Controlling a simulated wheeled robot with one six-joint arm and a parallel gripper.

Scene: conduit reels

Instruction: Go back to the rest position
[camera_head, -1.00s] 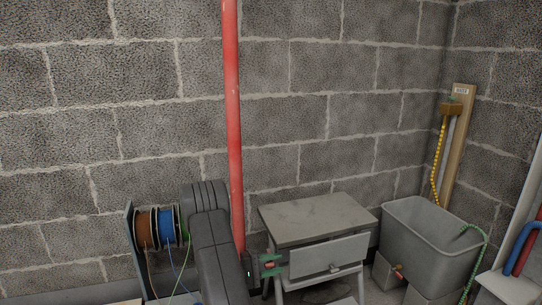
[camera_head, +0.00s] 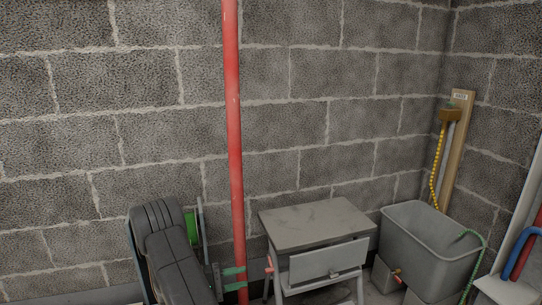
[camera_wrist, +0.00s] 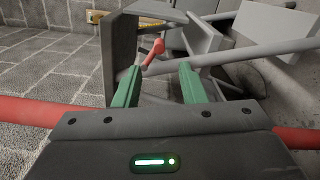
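My gripper (camera_head: 236,279) is at the bottom of the head view, its two green fingers pointing right and held apart. They overlap the foot of the red pipe (camera_head: 233,130) in the picture. In the wrist view the fingers (camera_wrist: 159,84) are spread with nothing held between them. A small red handle (camera_wrist: 155,52) shows beyond the fingertips, apart from them; in the head view the red handle (camera_head: 269,264) is just right of my gripper, by the grey cabinet (camera_head: 317,220).
A green reel (camera_head: 192,228) shows behind my arm, which hides the other reels. A grey tub (camera_head: 418,245) stands right of the cabinet. A yellow chain (camera_head: 435,175) hangs from a wooden board (camera_head: 459,135) in the corner. Block walls (camera_head: 300,90) close off the back.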

